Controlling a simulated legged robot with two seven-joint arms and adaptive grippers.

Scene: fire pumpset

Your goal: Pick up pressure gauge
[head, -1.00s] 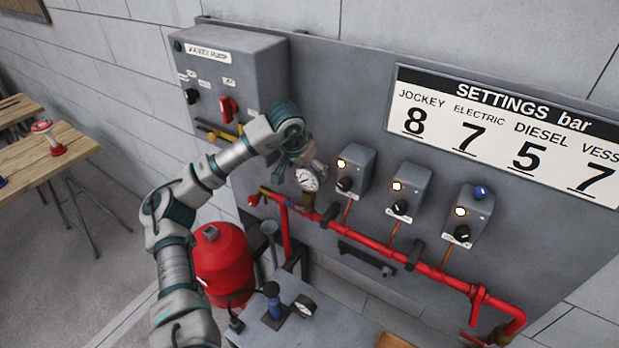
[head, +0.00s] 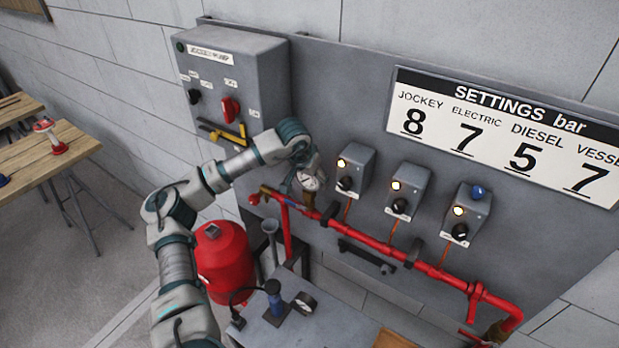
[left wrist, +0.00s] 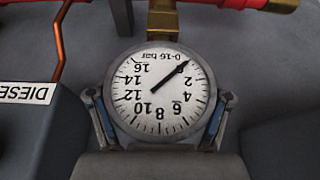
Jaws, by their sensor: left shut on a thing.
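The pressure gauge (head: 311,179) has a round white dial and sits at the left end of the red pipe, in front of the grey panel. In the left wrist view the gauge (left wrist: 160,92) fills the middle, upside down, with "0-16 bar" on its face. A brass fitting (left wrist: 163,20) meets its rim at the top of that view. My left gripper (head: 300,176) is at the gauge; in the wrist view its two fingers (left wrist: 161,118) press on either side of the dial. The arm partly hides the gauge in the head view. My right gripper is not in view.
The red pipe (head: 385,250) runs along the panel below three grey switch boxes (head: 407,190). A red tank (head: 225,263) stands below my left arm. A second gauge (head: 304,304) and a blue-topped pump (head: 273,294) are on a grey surface below.

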